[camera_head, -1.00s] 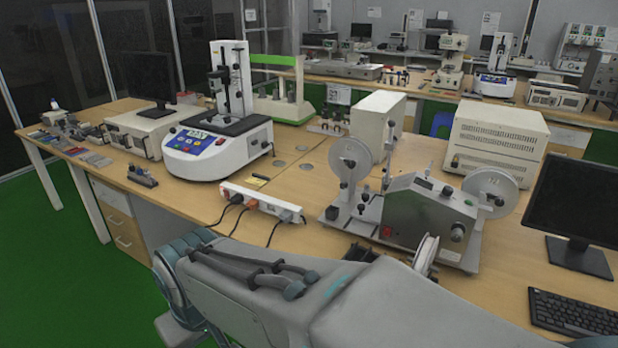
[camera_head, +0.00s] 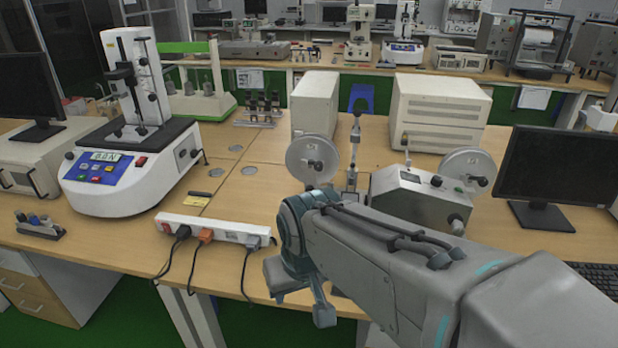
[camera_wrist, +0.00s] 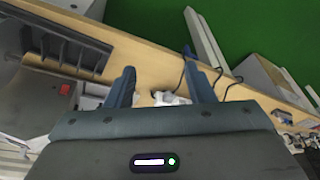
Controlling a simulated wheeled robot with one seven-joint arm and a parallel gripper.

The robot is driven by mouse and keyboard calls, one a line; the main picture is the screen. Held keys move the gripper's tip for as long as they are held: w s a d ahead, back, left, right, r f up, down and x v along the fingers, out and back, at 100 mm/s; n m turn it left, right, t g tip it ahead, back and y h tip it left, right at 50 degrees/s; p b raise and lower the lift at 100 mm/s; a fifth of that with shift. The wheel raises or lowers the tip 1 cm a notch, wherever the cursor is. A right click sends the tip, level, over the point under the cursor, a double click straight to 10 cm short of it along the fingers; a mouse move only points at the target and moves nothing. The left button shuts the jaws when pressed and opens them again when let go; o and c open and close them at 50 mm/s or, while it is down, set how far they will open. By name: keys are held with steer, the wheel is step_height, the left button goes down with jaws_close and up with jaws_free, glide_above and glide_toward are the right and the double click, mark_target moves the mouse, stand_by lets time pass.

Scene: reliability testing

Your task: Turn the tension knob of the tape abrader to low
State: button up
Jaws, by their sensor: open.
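The tape abrader (camera_head: 406,196) is a grey metal box with two white reels, standing on the wooden bench right of centre in the head view. My arm hides the lower left of the abrader. In the wrist view, part of the abrader (camera_wrist: 35,112) with a red button shows at the left edge, and the knob cannot be made out. My gripper (camera_wrist: 162,72) is open, with nothing between its fingers, over the bench's front edge.
A white power strip (camera_head: 213,229) with cables lies left of my arm. A monitor (camera_head: 557,170) stands close on the abrader's right, with a keyboard (camera_head: 600,277) in front. A white testing machine (camera_head: 130,165) is at the left.

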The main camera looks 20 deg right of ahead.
steer(key=w+d+f+m+t+h+b, duration=0.1)
steer(key=w+d+f+m+t+b, duration=0.2)
steer(key=w+d+b, duration=0.4)
steer(key=w+d+f+m+t+h+b, duration=0.2)
steer(key=w+d+f+m+t+b, duration=0.2)
steer(key=w, duration=1.7)
steer(key=w+d+f+m+t+h+b, duration=0.1)
steer(key=w+d+f+m+t+b, duration=0.2)
steer(key=w+d+f+b, duration=0.5)
steer(key=shift+w+d+f+m+t+h+b, duration=0.15)
steer(key=shift+w+d+m+b, duration=0.25)
steer(key=shift+w+b, duration=0.7)
steer(key=shift+w+d+f+m+t+h+b, duration=0.1)
steer(key=shift+w+d+m+b, duration=0.1)
steer(key=shift+w+d+b, duration=0.65)
steer(key=shift+w+d+f+m+t+h+b, duration=0.15)
steer(key=shift+w+d+m+b, duration=0.15)
steer(key=shift+w+b, duration=1.05)
steer(key=shift+w, duration=0.15)
steer(key=c, duration=1)
